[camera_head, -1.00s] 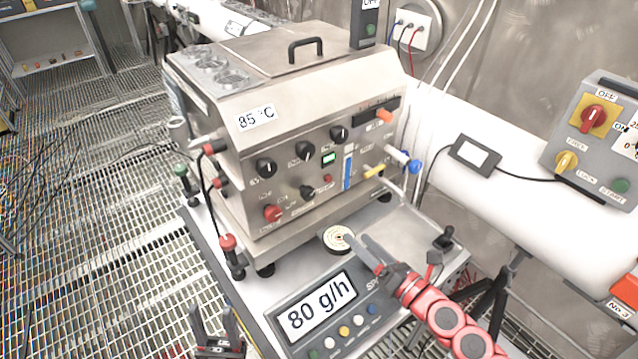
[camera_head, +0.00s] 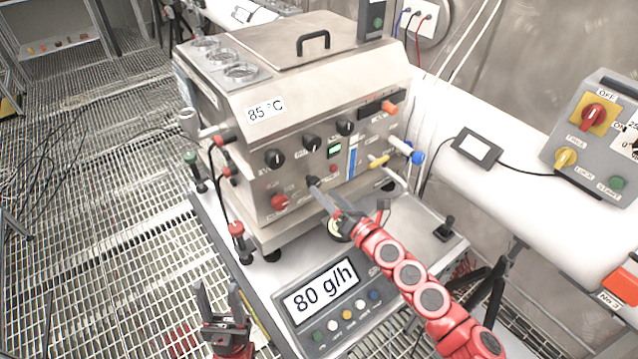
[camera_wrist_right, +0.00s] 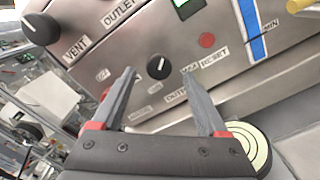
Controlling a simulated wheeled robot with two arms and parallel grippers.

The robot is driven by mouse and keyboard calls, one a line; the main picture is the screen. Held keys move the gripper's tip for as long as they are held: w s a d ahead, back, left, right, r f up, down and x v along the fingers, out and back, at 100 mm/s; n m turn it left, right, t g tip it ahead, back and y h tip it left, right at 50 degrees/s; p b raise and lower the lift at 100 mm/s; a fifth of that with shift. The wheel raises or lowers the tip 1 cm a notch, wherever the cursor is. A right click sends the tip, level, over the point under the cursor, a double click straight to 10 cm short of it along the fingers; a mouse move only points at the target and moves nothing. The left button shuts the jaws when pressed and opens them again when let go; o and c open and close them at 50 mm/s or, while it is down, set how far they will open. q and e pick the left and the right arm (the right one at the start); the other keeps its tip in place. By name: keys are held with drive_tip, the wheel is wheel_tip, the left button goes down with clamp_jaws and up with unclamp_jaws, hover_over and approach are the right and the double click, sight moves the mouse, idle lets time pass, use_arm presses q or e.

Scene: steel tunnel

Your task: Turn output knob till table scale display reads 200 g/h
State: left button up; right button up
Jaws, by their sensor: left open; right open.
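The output knob (camera_head: 312,182) is a small black knob low on the front of the steel machine (camera_head: 300,110). In the right wrist view the knob (camera_wrist_right: 158,67), with a white pointer mark, shows between the fingertips, a label starting "OUT" below it. My right gripper (camera_head: 322,196) is open at the knob; its fingers (camera_wrist_right: 162,76) lie either side of it in the picture, and contact cannot be told. The table scale display (camera_head: 320,292) reads 80 g/h. My left gripper (camera_head: 219,290) is open and empty, left of the scale.
A red knob (camera_head: 279,202) and other black knobs (camera_head: 312,143) sit near the output knob. A round pale disc (camera_wrist_right: 250,145) lies below the panel. A yellow-handled valve (camera_head: 378,160) sticks out at the right. A red-capped post (camera_head: 237,230) stands at the scale's left.

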sight(316, 185)
drive_tip(key=shift+x, duration=1.2)
drive_tip(key=shift+w+a+f, duration=0.1)
drive_tip(key=shift+w+a, duration=0.3)
drive_tip(key=shift+w, duration=0.1)
clamp_jaws()
